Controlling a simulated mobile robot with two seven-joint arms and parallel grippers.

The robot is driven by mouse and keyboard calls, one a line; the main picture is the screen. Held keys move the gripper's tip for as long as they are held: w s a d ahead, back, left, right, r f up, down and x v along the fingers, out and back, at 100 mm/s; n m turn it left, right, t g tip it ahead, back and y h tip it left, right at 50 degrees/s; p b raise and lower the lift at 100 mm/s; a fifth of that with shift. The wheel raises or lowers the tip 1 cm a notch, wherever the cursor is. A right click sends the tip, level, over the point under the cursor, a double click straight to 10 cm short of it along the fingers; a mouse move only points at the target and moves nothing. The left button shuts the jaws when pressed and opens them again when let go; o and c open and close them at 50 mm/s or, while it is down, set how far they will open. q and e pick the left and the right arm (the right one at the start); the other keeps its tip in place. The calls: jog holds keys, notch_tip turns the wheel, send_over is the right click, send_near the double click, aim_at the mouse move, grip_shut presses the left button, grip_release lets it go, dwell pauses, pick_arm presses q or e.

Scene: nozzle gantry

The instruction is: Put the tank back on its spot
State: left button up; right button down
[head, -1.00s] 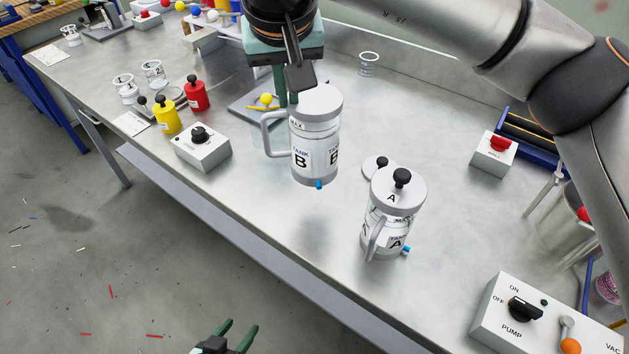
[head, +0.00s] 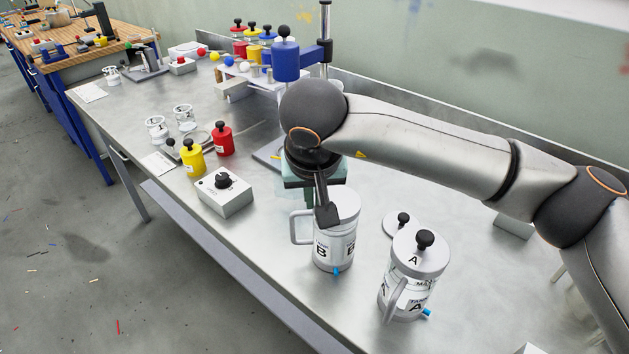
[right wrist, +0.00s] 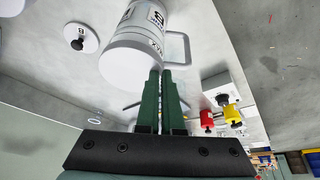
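Tank B (head: 335,240) is a clear and white jug with a grey handle on its left and a small blue spout low at its front. My right gripper (head: 320,208) comes down over its rim. In the right wrist view, the green fingers (right wrist: 161,73) are nearly together at the rim of tank B (right wrist: 138,40), where the handle joins. The exact contact is partly hidden. I cannot tell whether its base touches the bench. Tank A (head: 410,285) stands to its right with its lid on. A loose lid marked B (right wrist: 80,38) lies behind them. My left gripper is out of view.
The steel bench (head: 270,265) is bare left of tank B. A grey knob box (head: 224,194), a yellow bottle (head: 193,158) and a red bottle (head: 223,138) stand farther left. A blue post fixture (head: 286,60) rises behind my right arm.

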jog(key=shift+r, duration=0.1)
jog(key=c, duration=1.4)
grip_release()
jog(key=shift+f, duration=0.2)
jog(key=shift+c, duration=0.2)
jog(key=o, duration=0.4)
jog(key=shift+c, duration=0.2)
jog(key=shift+r, duration=0.1)
jog(key=v, duration=1.2)
jog(key=shift+s, duration=0.1)
